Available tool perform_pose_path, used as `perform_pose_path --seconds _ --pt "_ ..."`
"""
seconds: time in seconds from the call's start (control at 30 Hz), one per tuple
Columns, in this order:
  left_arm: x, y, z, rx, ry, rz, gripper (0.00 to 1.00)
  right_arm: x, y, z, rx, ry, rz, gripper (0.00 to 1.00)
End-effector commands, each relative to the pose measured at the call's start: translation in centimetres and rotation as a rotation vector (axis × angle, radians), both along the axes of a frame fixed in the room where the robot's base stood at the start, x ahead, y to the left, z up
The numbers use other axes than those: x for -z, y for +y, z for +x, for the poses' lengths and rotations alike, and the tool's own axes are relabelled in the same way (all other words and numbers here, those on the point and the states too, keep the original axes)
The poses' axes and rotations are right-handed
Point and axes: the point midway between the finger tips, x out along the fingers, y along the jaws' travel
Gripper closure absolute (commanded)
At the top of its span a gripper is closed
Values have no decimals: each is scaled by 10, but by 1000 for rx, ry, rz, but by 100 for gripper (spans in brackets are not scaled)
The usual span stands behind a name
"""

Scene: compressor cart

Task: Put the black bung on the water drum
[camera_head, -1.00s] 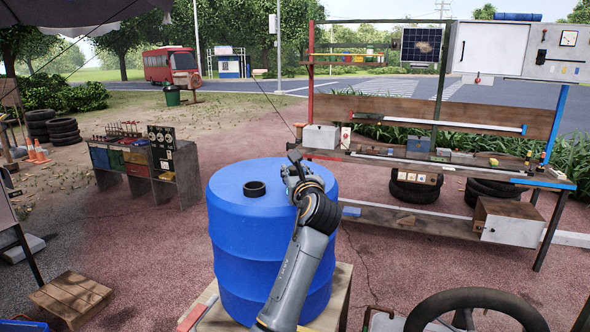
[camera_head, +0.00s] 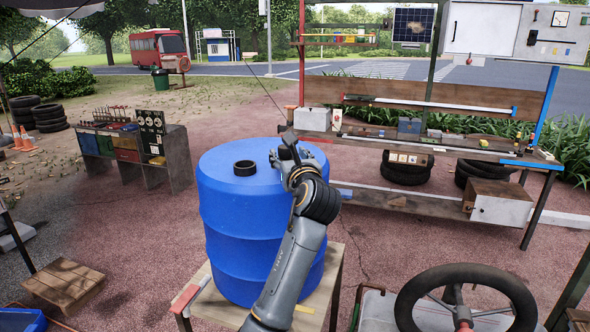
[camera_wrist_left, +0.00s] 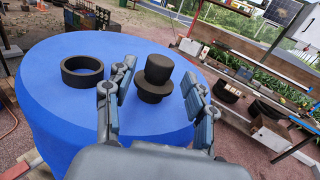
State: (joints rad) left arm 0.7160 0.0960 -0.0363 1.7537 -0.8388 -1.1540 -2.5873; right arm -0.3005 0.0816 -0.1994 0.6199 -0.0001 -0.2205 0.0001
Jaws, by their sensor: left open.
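The blue water drum (camera_head: 240,225) stands upright on a low wooden table. A black ring-shaped collar (camera_head: 245,168) sits on its top and also shows in the left wrist view (camera_wrist_left: 82,70). The black bung (camera_wrist_left: 155,72), a stepped round plug with a wide flange, shows in the left wrist view over the drum top, right of the collar. My left gripper (camera_head: 287,150) is over the right part of the drum top. Its fingers are open on either side of the bung, with gaps visible. I cannot tell whether the bung touches the drum top. My right gripper is out of view.
The low table (camera_head: 333,262) bears the drum. A steering wheel (camera_head: 465,300) is at the lower right. A workbench (camera_head: 450,152) with tools stands behind on the right, and a tool cabinet (camera_head: 180,165) stands at the left. A wooden pallet (camera_head: 65,283) lies on open ground.

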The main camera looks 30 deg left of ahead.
Motion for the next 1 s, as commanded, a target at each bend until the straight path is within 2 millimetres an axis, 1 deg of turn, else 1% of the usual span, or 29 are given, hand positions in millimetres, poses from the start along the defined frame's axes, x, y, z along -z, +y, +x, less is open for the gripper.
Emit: perform_pose_path --seconds 0.03,0.2,0.3,0.4,0.53,1.0 --pt "3 -10 -9 3 -4 -1 45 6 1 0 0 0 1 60" --pt "3 -34 -33 3 -3 -3 45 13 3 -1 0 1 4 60" --pt "2 -45 -43 2 -1 -1 45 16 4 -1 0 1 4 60" --pt "1 -51 -50 2 -1 -2 45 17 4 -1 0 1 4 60" --pt "0 -55 -54 1 -1 -1 45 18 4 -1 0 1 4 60" --pt "0 -55 -54 1 0 -1 45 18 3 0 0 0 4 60"
